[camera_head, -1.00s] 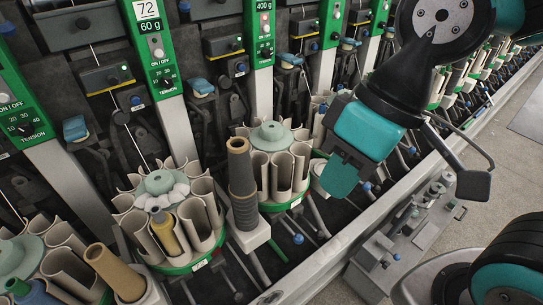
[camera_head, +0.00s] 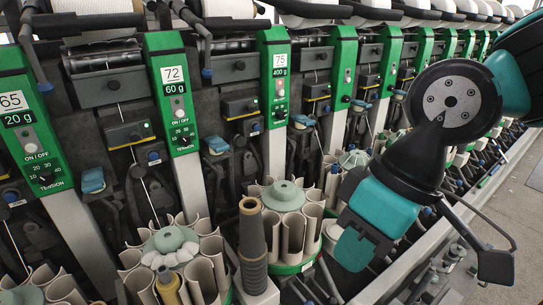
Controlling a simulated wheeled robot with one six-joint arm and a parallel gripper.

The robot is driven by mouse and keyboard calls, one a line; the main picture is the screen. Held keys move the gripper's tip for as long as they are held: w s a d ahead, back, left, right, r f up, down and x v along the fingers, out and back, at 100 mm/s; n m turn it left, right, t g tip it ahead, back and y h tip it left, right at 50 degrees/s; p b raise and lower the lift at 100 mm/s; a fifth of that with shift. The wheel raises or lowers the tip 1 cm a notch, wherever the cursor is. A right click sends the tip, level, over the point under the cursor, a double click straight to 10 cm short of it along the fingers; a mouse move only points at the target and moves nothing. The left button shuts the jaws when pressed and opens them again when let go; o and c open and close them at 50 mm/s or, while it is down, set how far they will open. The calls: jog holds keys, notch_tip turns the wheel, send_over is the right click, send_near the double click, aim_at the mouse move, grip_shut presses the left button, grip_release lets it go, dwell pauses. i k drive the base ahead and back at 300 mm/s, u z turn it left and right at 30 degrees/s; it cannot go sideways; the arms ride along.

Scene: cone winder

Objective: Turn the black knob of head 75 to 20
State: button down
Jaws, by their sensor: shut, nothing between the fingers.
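Head 75 is the green panel (camera_head: 272,48) right of the picture's middle, with a white "75" label (camera_head: 280,59) and a "400 g" sign below it. Its small black knob (camera_head: 280,115) sits near the panel's bottom, at the tension scale. The scale and the knob's pointer are too small to read. My gripper (camera_head: 352,250) is at the lower right, teal and pointing down, in front of the machine. It is shut and empty, well below and to the right of the knob, touching nothing that I can see.
Head 72 (camera_head: 172,75) and head 65 (camera_head: 17,105) stand to the left with similar panels. Round cone holders (camera_head: 290,235) and a tall dark tube (camera_head: 252,245) stand below head 75. A grey rail (camera_head: 395,275) runs along the machine's front.

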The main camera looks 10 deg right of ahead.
aim_at(281, 115)
jog(key=u, duration=0.95)
jog(key=k, duration=0.8)
jog(key=z, duration=0.8)
jog(key=i, duration=0.95)
